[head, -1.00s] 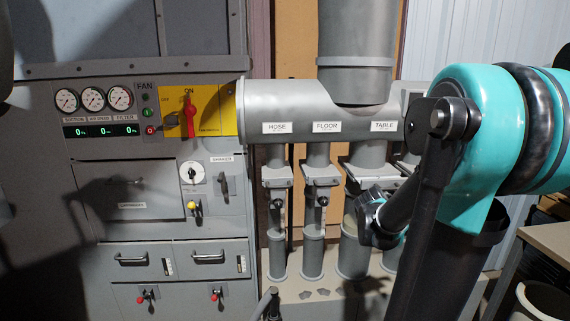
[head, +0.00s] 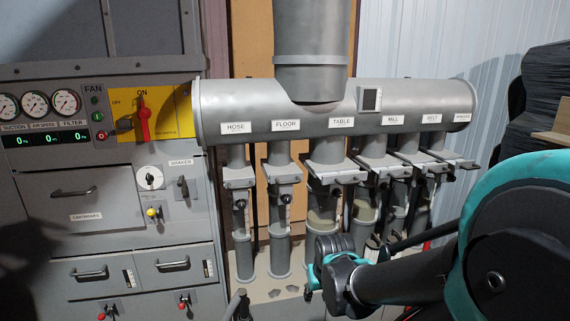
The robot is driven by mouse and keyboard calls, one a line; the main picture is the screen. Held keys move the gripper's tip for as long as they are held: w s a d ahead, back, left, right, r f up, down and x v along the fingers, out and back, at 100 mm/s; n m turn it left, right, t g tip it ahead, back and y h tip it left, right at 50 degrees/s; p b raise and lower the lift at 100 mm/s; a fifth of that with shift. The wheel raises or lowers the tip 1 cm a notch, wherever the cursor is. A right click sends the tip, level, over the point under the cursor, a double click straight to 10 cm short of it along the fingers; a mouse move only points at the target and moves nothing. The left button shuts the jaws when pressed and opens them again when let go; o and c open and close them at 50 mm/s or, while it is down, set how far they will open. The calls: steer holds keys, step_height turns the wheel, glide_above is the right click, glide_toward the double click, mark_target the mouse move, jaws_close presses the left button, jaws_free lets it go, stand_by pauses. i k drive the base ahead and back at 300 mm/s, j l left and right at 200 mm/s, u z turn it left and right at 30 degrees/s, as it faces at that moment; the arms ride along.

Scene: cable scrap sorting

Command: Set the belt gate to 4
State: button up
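The belt gate (head: 418,157) is a grey slide plate on the pipe under the label BELT (head: 431,118), toward the right end of the grey manifold. The scale and exact setting of the gate are too small to read. My gripper (head: 318,275) is at lower centre in the head view, in front of the table pipe. It is left of the belt gate, below it and apart from it. Its fingers are small and partly hidden, so I cannot tell whether they are open or shut.
The hose gate (head: 238,177), floor gate (head: 283,172), table gate (head: 336,173) and mill gate (head: 381,166) stand left of the belt gate. A last gate is at the right end. The fan cabinet (head: 110,205) is at left, with its red switch handle (head: 143,120) at ON.

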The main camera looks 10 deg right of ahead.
mark_target(433, 167)
steer(key=z, duration=1.25)
